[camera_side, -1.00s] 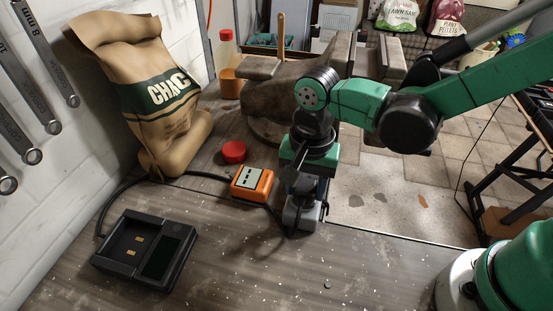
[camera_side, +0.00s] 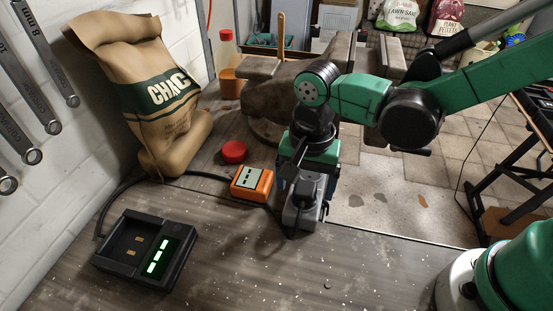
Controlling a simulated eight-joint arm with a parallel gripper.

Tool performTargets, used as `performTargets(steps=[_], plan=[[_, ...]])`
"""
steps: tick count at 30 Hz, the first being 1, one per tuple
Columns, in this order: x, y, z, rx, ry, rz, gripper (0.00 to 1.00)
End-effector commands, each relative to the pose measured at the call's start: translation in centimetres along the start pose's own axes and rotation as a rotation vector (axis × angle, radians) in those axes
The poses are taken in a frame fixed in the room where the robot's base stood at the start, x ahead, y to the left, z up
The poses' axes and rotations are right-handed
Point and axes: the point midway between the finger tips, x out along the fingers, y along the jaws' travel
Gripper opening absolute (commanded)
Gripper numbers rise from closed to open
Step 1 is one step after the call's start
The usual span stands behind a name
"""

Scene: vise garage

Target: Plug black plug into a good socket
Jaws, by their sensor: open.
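A grey socket block (camera_side: 297,219) stands on the bench near its right edge, below my gripper. A black plug (camera_side: 306,188) sits at the upper part of the block, apparently in one of its sockets; how deep it sits is hidden. My gripper (camera_side: 307,176) is open, just above and around the plug, and its fingertips are partly hidden. A black charger (camera_side: 126,245) lies at the lower left with green bars lit on its display (camera_side: 158,256). A black cable (camera_side: 125,189) runs from it behind the orange box.
An orange box (camera_side: 252,184) with a pale face lies just left of the socket block. A red cap (camera_side: 233,152), a paper sack (camera_side: 163,100) and a large vise (camera_side: 275,88) stand behind. The front of the bench is clear.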

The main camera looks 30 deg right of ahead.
Motion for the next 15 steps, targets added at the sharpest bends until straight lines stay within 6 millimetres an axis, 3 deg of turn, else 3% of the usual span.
performTargets(steps=[7,15], plan=[[-3.1,0.0,0.0,0.0,0.0,0.0,0.83],[-4.3,0.1,0.0,0.0,0.0,0.0,0.83]])
